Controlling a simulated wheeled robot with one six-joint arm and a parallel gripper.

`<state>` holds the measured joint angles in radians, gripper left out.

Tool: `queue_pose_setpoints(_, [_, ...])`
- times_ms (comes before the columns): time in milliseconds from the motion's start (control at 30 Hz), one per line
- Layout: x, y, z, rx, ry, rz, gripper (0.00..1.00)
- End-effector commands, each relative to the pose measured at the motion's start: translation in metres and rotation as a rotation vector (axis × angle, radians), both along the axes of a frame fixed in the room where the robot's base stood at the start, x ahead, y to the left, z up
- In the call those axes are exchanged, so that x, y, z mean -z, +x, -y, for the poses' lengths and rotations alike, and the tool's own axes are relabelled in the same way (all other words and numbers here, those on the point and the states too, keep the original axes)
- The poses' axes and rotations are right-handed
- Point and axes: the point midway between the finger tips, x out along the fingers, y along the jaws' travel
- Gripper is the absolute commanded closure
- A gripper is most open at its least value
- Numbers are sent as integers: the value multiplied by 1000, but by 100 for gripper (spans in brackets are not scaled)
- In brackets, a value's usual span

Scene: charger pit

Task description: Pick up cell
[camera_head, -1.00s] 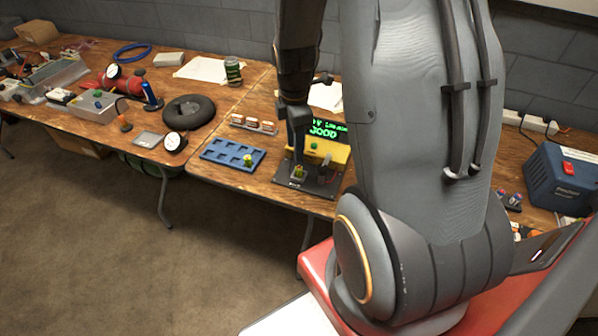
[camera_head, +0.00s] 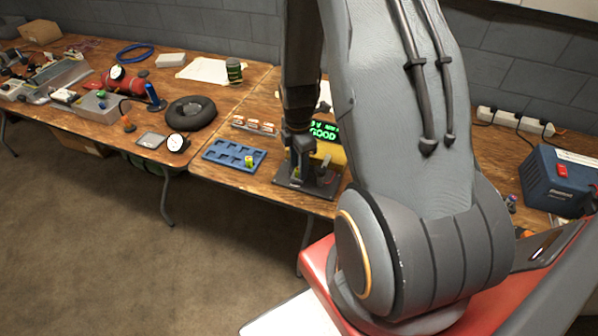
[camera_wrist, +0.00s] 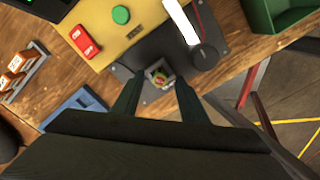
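A small green-and-yellow cell (camera_wrist: 160,77) stands in a socket on the dark base plate of the yellow tester (camera_wrist: 140,22), seen end-on in the wrist view. My gripper (camera_wrist: 158,88) is open, with one finger on each side of the cell and gaps visible between. In the head view my gripper (camera_head: 301,172) is low over the tester's dark plate (camera_head: 322,189) and hides the cell in the socket. The tester's display (camera_head: 323,131) shows green text reading "GOOD". Another yellow-green cell (camera_head: 249,161) stands in the blue tray (camera_head: 222,152) to the left.
A black lever with a round knob (camera_wrist: 205,57) is close to the right of the cell. A red switch (camera_wrist: 83,42) and green button (camera_wrist: 121,14) are on the tester. A rack of orange-and-white blocks (camera_head: 253,125) stands behind the blue tray. A green bin (camera_wrist: 262,18) is at upper right.

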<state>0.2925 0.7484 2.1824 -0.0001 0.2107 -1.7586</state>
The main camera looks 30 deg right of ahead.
Motion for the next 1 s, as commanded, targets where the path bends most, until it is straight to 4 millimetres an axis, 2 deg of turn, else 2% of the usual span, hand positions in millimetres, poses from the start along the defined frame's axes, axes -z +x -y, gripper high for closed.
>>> queue_pose_setpoints(133, [7, 0, 0, 0, 0, 0, 61])
queue_pose_setpoints(367, [9, 0, 0, 0, 0, 0, 61])
queue_pose_setpoints(400, [9, 0, 0, 0, 0, 0, 62])
queue_pose_setpoints(633, [8, 0, 0, 0, 0, 0, 100])
queue_pose_setpoints(1000, [6, 0, 0, 0, 0, 1, 100])
